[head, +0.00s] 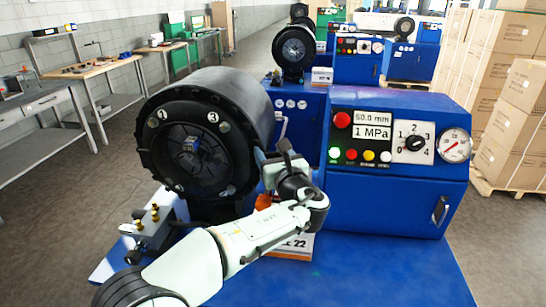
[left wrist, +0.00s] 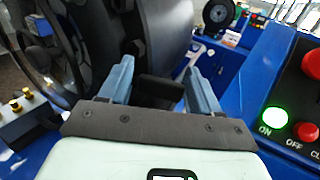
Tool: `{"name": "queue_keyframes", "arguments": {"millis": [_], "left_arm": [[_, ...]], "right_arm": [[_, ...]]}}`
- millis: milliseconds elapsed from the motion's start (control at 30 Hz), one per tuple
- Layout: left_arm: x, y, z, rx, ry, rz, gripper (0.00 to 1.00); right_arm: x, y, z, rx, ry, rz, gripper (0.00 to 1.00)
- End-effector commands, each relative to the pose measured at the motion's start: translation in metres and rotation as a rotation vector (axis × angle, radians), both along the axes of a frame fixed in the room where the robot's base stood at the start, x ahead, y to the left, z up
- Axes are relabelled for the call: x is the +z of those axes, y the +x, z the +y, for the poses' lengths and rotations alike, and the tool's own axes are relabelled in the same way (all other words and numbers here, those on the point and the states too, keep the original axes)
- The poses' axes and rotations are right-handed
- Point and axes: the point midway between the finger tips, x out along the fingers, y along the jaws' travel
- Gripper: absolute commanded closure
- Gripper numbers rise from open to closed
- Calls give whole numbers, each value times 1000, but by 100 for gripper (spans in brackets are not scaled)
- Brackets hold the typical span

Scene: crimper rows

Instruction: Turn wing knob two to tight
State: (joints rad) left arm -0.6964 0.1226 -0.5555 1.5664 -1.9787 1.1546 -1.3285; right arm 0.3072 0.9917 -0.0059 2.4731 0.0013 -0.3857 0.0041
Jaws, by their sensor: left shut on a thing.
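My left gripper (head: 280,152) is just right of the head. In the left wrist view its two blue-grey fingers (left wrist: 160,88) stand on either side of a dark bar-like piece, which looks like the wing knob (left wrist: 160,91), and are shut on it. I cannot read a number on it or tell how far it is turned. My right gripper is in neither view.
The blue control box (head: 385,210) has a red button, a display reading 50.0 mm and 1 MPa, a selector dial (head: 414,142) and a gauge (head: 454,146). A brass-fitted block (head: 150,222) sits at the lower left. Cardboard boxes (head: 520,130) are stacked at the right.

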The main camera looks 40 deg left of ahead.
Motion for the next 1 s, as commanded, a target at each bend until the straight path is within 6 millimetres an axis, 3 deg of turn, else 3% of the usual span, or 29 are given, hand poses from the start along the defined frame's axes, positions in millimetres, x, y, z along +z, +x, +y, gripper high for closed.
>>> {"name": "queue_keyframes", "arguments": {"millis": [400, 900, 933, 967, 1000], "left_arm": [[4, 0, 4, -189, 5, -11, 65], [5, 1, 2, -214, 8, -7, 65], [5, 1, 2, -214, 8, -7, 31], [5, 1, 2, -214, 9, -6, 21], [5, 1, 2, -214, 9, -6, 21]], "right_arm": [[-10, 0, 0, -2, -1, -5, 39], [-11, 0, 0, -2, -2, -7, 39], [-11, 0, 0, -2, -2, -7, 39], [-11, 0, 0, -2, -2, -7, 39], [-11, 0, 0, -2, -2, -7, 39]]}}
